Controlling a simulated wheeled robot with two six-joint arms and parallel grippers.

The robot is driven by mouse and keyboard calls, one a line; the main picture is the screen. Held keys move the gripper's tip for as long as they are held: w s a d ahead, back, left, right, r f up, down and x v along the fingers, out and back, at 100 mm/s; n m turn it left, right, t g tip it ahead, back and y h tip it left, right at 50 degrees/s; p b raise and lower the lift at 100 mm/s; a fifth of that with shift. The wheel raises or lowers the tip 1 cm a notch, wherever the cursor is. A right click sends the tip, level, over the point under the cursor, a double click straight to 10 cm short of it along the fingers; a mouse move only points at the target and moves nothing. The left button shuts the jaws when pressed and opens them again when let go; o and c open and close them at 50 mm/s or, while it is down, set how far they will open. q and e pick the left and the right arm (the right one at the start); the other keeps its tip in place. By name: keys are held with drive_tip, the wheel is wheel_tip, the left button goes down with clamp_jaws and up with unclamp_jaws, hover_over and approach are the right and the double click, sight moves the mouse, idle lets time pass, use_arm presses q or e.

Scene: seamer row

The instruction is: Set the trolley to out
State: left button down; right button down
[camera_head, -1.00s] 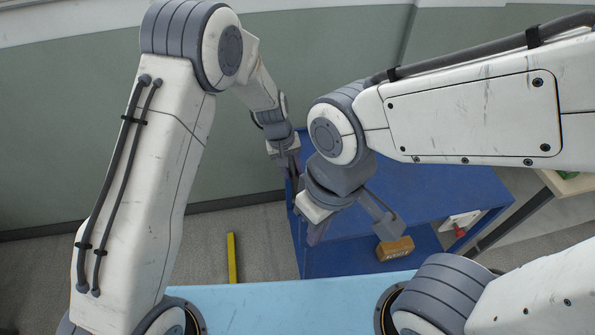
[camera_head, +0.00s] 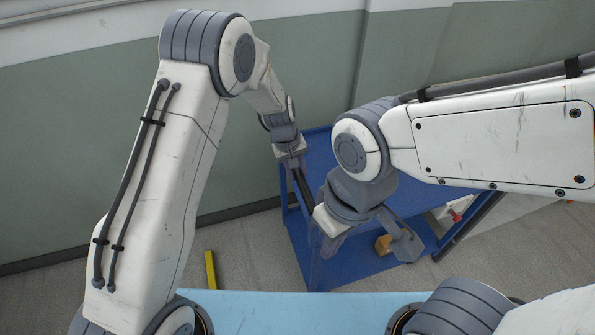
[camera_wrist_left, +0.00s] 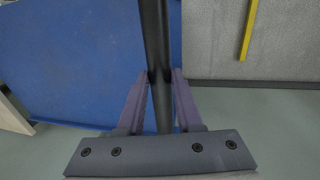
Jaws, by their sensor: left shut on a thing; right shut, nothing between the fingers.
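The blue trolley (camera_head: 410,197) stands on the floor beyond the light blue surface, with an upper deck and a lower shelf. Its black handle bar (camera_wrist_left: 154,35) runs between the fingers of my left gripper (camera_wrist_left: 160,76) in the left wrist view. In the head view my left gripper (camera_head: 299,172) is at the trolley's left end, shut on the bar. My right gripper (camera_head: 332,245) is shut and empty, in front of the trolley's near left part. My right wrist hides part of the trolley and handle.
A small orange-brown box (camera_head: 383,245) is on the lower shelf, partly hidden. A red knob (camera_head: 455,215) sits on a pale plate at the trolley's right. A yellow floor strip (camera_head: 210,270) lies left. A green-grey wall (camera_head: 300,60) runs behind. Grey floor is open at right.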

use_arm(q)
drive_tip(key=c, duration=0.6)
unclamp_jaws()
drive_tip(key=shift+r, duration=0.55)
drive_tip(key=r, duration=0.3)
drive_tip(key=a+r+b, duration=0.1)
drive_tip(key=r, duration=0.2)
drive_tip(key=a+r+b, duration=0.1)
drive_tip(key=r, duration=0.2)
drive_tip(key=shift+s+r, duration=0.15)
drive_tip(key=shift+s, duration=0.2)
drive_tip(key=shift+d, duration=0.1)
drive_tip(key=s+d+r+m, duration=0.1)
drive_tip(key=s+r+m, duration=0.2)
drive_tip(key=s, duration=0.5)
drive_tip(key=s+d+r+m, duration=0.2)
drive_tip(key=s+r, duration=0.1)
drive_tip(key=s, duration=0.5)
drive_tip(key=s+a+m, duration=0.1)
drive_tip(key=s+m, duration=0.1)
drive_tip(key=s, duration=0.3)
drive_tip(key=s+a+m, duration=0.2)
drive_tip(key=s, duration=0.3)
drive_tip(key=s+a+m+y+b, duration=0.1)
drive_tip(key=s+a+m, duration=0.1)
drive_tip(key=s, duration=0.2)
drive_tip(key=shift+s+g, duration=0.4)
